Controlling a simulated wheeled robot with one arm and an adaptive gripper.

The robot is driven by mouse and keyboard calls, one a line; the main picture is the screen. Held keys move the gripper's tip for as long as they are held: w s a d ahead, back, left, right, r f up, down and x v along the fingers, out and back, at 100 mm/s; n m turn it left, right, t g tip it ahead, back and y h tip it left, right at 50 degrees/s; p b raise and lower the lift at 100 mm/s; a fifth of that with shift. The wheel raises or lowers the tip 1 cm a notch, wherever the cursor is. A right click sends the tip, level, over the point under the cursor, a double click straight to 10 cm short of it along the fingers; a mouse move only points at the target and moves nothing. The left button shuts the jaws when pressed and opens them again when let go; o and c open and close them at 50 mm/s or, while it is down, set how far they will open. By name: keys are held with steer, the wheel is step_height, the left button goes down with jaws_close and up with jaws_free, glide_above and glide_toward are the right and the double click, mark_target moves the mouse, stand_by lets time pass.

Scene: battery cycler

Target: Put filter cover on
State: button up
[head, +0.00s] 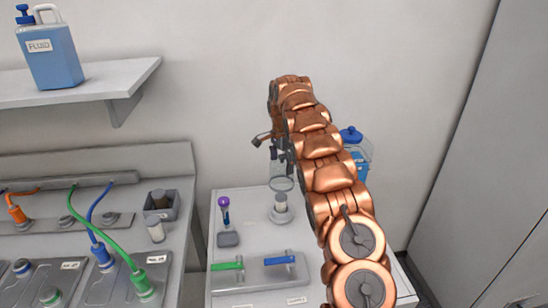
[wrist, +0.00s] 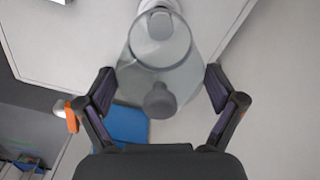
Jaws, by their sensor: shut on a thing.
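The filter cover is a clear, see-through cup with a grey knob; in the head view (head: 282,184) it hangs below my gripper (head: 277,155). In the wrist view the filter cover (wrist: 158,101) lies between the two fingers of my gripper (wrist: 160,80), which is shut on it. The white filter (head: 281,201) stands on a round grey base (head: 281,216) on the bench, just below the cover in the head view. A pale round part shows through the cover in the wrist view. The exact gap between cover and base cannot be told.
My arm hides part of the bench's right side and a blue container (head: 354,136). A purple-topped tool (head: 224,208) stands left of the filter base. A tray with green and blue handles (head: 259,275) lies in front. A battery bench with cables (head: 82,265) is at left.

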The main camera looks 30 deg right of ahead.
mark_target(282, 197)
steer(key=shift+d+f+b, duration=0.1)
steer(key=shift+f+b, duration=0.45)
steer(key=shift+f, duration=0.55)
steer(key=shift+s+f+b, duration=0.1)
steer(key=shift+f+b, duration=2.05)
steer(key=shift+f, duration=3.15)
steer(key=c, duration=0.4)
steer(key=shift+f+b, duration=0.3)
steer(key=shift+f, duration=0.05)
steer(key=shift+f+b, duration=0.35)
steer(key=shift+b, duration=0.25)
steer(key=o, duration=1.2)
steer(key=shift+r, duration=0.1)
